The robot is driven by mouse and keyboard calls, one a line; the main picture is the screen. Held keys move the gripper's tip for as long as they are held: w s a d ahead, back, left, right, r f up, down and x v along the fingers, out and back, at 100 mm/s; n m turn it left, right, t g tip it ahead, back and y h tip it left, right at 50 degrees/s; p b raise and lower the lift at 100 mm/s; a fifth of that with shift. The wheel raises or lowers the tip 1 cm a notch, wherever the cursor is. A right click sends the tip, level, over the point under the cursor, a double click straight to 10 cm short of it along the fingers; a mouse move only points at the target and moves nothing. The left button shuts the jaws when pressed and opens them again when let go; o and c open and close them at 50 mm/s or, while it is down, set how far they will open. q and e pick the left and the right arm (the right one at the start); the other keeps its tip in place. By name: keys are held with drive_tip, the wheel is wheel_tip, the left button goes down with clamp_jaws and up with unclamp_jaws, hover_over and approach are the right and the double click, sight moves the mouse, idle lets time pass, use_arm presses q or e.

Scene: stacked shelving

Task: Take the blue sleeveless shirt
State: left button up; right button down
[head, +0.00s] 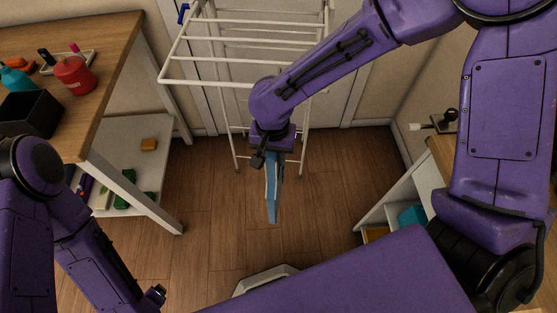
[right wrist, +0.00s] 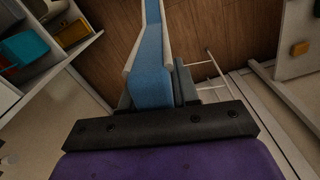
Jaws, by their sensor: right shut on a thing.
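The blue sleeveless shirt (head: 272,192) hangs as a narrow blue strip with pale edges below my right gripper (head: 271,158), in front of the white drying rack. In the right wrist view the blue shirt (right wrist: 151,60) runs up from between the fingers of my right gripper (right wrist: 155,95), which is shut on it. The shirt is clear of the floor as far as I can see. My left gripper (head: 155,294) is low at the bottom left of the head view, only partly visible, and its jaws cannot be made out.
A white drying rack (head: 245,30) stands behind my right gripper, before a white door. A wooden table (head: 100,45) at left holds a red container (head: 75,76) and a black box (head: 30,113). White shelving (head: 390,200) is at right. Wooden floor between them is open.

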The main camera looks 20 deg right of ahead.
drive_tip(key=shift+s+a+p, duration=0.15)
drive_tip(key=shift+s+a, duration=0.25)
drive_tip(key=shift+s, duration=0.3)
drive_tip(key=shift+s+a+p, duration=0.1)
drive_tip(key=shift+s+a, duration=0.25)
drive_tip(key=shift+s, duration=0.4)
drive_tip(key=shift+s+a+p, duration=0.15)
drive_tip(key=shift+s+a, duration=0.25)
drive_tip(key=shift+s, duration=0.3)
